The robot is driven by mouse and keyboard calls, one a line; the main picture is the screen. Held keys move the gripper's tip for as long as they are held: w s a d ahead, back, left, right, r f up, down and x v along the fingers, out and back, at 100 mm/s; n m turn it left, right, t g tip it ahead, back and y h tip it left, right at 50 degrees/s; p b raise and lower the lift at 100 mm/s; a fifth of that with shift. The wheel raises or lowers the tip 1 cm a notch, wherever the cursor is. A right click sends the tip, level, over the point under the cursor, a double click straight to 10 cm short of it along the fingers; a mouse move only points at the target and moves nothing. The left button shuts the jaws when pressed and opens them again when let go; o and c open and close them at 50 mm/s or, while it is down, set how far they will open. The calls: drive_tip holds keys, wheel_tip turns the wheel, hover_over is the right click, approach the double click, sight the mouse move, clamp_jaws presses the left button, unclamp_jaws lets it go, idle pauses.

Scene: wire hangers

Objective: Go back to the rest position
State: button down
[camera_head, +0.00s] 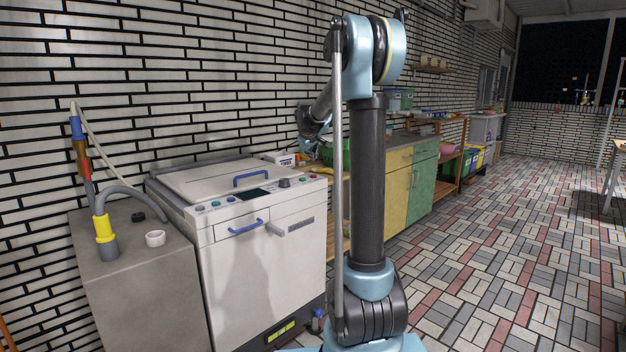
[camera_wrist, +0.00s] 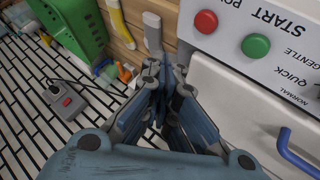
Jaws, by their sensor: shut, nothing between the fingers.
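My arm stands upright in the middle of the head view, with its upper part bent back toward the brick wall. My gripper (camera_wrist: 160,72) shows in the wrist view with its fingers drawn together and nothing between them. It is beside the front of the white washing machine, whose control panel (camera_wrist: 256,20) with a red and a green button fills the upper right there. In the head view the washing machine (camera_head: 262,262) stands left of my arm, and my arm links largely hide the gripper's end.
A grey cabinet (camera_head: 140,285) with a hose stands left of the machine. A green basket (camera_wrist: 72,28) and a grey control box with a red button (camera_wrist: 67,101) lie near the gripper. Yellow and green cupboards (camera_head: 408,190) line the wall. The tiled floor (camera_head: 510,240) at right is clear.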

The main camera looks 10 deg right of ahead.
drive_tip(key=s+d+f+m+g, duration=0.1)
drive_tip(key=s+f+m+g, duration=0.15)
drive_tip(key=s, duration=1.25)
drive_tip(key=s+d+f+m+g, duration=0.1)
drive_tip(key=s+f, duration=0.3)
drive_tip(key=s, duration=1.2)
drive_tip(key=s+f+m+g, duration=0.1)
drive_tip(key=s+f, duration=0.4)
drive_tip(key=s, duration=0.3)
drive_tip(key=s+f+m+g+y, duration=0.1)
drive_tip(key=s+f, duration=0.4)
drive_tip(key=s, duration=0.4)
drive_tip(key=s+a+f+m+g+y, duration=0.1)
drive_tip(key=s+f, duration=0.4)
drive_tip(key=s, duration=0.3)
drive_tip(key=shift+s, duration=0.35)
drive_tip(key=shift+w+f, duration=0.1)
drive_tip(key=shift+f, duration=0.05)
drive_tip(key=shift+w+f, duration=0.15)
drive_tip(key=shift+w, duration=0.2)
